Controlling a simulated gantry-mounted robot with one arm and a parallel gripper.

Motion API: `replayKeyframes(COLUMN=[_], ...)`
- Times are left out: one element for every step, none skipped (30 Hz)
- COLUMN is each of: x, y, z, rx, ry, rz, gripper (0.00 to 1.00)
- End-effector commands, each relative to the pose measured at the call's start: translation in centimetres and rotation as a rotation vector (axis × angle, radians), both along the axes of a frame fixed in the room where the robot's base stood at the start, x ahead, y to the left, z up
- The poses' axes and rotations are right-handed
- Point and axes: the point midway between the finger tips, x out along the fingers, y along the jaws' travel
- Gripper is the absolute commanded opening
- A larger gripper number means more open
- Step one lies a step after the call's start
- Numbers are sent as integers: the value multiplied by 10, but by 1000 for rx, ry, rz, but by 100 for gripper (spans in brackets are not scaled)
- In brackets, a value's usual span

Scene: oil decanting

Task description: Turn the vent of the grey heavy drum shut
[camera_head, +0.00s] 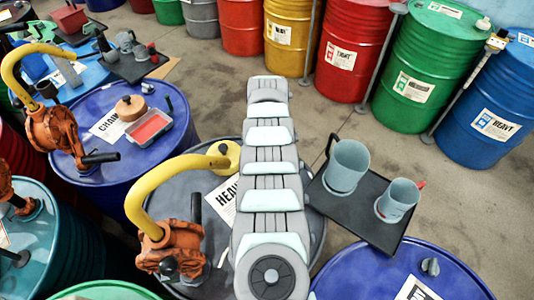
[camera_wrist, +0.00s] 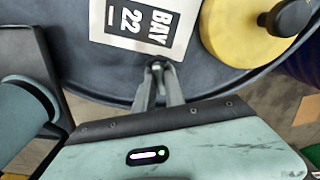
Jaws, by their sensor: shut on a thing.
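The grey heavy drum (camera_head: 190,190) stands at the middle of the head view, partly covered by my arm. Its top (camera_wrist: 60,60) fills much of the wrist view, with a white "BAY 22" label (camera_wrist: 145,25). My gripper (camera_wrist: 158,72) is over the drum top, just below the label in the picture and close to the rim. Its two fingers come together on the small grey vent (camera_wrist: 157,66), which is mostly hidden between the fingertips. How far the vent is turned cannot be told. In the head view my arm hides the gripper and the vent.
A yellow round piece (camera_wrist: 235,30) with a dark knob sits on the drum right of my fingers. An orange pump (camera_head: 170,250) with a yellow pipe stands at the drum's left. A dark tray (camera_head: 370,220) with two grey jugs is at the right. Other drums surround it.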

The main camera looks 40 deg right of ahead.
Motion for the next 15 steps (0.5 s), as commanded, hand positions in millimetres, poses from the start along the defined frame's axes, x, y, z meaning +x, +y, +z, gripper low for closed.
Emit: replayKeyframes(x=[0,0,0,0,0,1,1,1,1,1,0,0,0,0,0], y=[1,0,0,1,1,1,1,1,1,0,0,0,0,0,0], z=[-3,-3,-3,-2,-2,-2,-2,-2,-2,-1,-1,-1,-1,-1,-1], rx=[0,0,0,0,0,0,0,0,0,0,0,0,0,0,-1], ry=[0,0,0,0,0,-1,-1,-1,-1,-1,-1,-1,-1,-1,0], rz=[-26,-42,-63,-76,-89,-104,-114,-124,-134,-141,-147,-154,-159,-162,-165], gripper=[0,0,0,0,0,0,0,0,0,0,0,0,0,0,0])
